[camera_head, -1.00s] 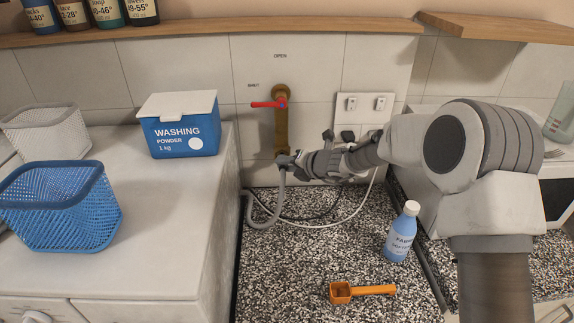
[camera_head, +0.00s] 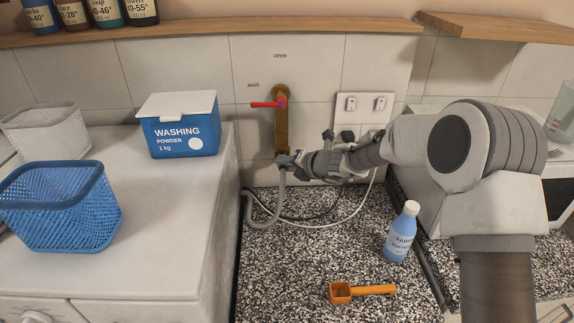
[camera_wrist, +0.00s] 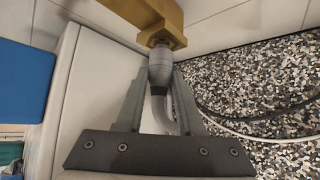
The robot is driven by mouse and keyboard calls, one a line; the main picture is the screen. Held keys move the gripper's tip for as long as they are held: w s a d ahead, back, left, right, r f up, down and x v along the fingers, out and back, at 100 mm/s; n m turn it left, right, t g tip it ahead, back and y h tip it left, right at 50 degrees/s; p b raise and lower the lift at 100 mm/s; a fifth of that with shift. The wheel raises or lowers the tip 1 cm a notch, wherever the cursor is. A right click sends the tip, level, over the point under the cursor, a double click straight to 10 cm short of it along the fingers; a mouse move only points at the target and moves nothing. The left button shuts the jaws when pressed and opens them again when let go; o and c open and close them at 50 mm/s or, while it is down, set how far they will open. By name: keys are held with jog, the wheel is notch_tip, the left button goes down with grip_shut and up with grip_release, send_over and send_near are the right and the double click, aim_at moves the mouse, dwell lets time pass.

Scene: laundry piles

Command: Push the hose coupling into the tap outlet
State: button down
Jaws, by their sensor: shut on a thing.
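The brass tap (camera_head: 281,125) stands on the tiled wall, with a red lever (camera_head: 267,104) turned toward the SHUT label. In the wrist view the tap outlet (camera_wrist: 163,38) is a square brass end. The grey hose coupling (camera_wrist: 161,68) sits in line right below it, its top at or just inside the outlet; I cannot tell how deep. My gripper (camera_wrist: 160,92) is shut on the coupling, one finger on each side. It also shows in the head view (camera_head: 290,165), just under the tap. The grey hose (camera_head: 250,210) bends down from the coupling to the floor.
A washing powder box (camera_head: 180,125) and a blue basket (camera_head: 60,207) stand on the white machine top at left. A blue bottle (camera_head: 401,235) and an orange scoop (camera_head: 362,290) are on the speckled surface. A socket plate (camera_head: 364,108) is right of the tap.

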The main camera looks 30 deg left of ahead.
jog(key=shift+w+a+p, duration=0.3)
jog(key=shift+w+p, duration=0.25)
jog(key=shift+p, duration=0.1)
jog(key=shift+c, duration=2.2)
grip_release()
jog(key=s+d+b, duration=0.1)
jog(key=b, duration=0.1)
jog(key=s+b, duration=0.2)
jog(key=shift+d+f, duration=0.15)
jog(key=shift+d, duration=0.2)
jog(key=shift+s+d+r+b, duration=0.1)
jog(key=shift+s+d+b, duration=0.4)
jog(key=shift+s, duration=0.3)
jog(key=shift+s+d+r+b, duration=0.1)
jog(key=shift+s+d+b, duration=0.25)
jog(key=shift+s+b, duration=0.4)
jog(key=shift+s+d+b, duration=0.45)
jog(key=shift+s, duration=0.45)
